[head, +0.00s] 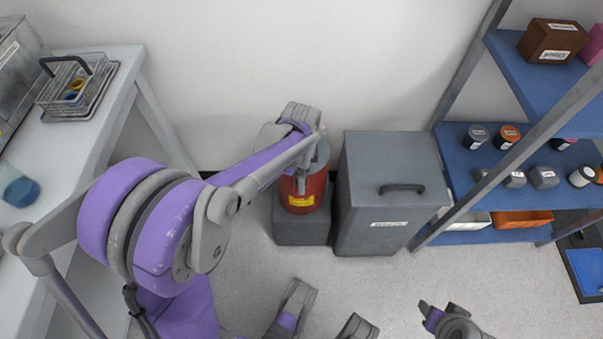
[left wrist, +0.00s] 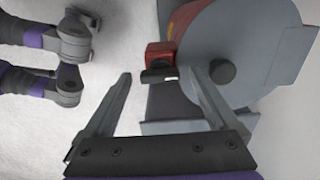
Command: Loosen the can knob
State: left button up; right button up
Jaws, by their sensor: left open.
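The red can (head: 303,197) with a yellow label and grey top stands on a grey block against the wall. My left arm reaches over it and hides much of its top. In the left wrist view a dark round knob (left wrist: 222,72) sits on the grey round lid (left wrist: 248,45). My left gripper (left wrist: 160,74) is open there, with the knob to the right of both fingers. A small red block with a black part (left wrist: 160,60) lies beyond the fingertips. My right gripper cannot be made out clearly among my parts at the bottom.
A grey lidded bin (head: 388,215) stands close right of the can. Blue shelves (head: 462,160) with jars and an orange tray (head: 522,219) are further right. A white bench (head: 80,140) with a wire basket (head: 72,88) is at left. The floor in front is clear.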

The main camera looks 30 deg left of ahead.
pick_arm(q)
jog(key=c, duration=1.4)
jog(key=shift+o, duration=0.2)
jog(key=shift+n, duration=0.3)
jog(key=n, duration=0.3)
jog(key=shift+n+p, duration=0.3)
jog(key=shift+p, duration=0.1)
jog(key=n, duration=0.9)
jog(key=shift+p, duration=0.35)
jog(key=shift+n, duration=2)
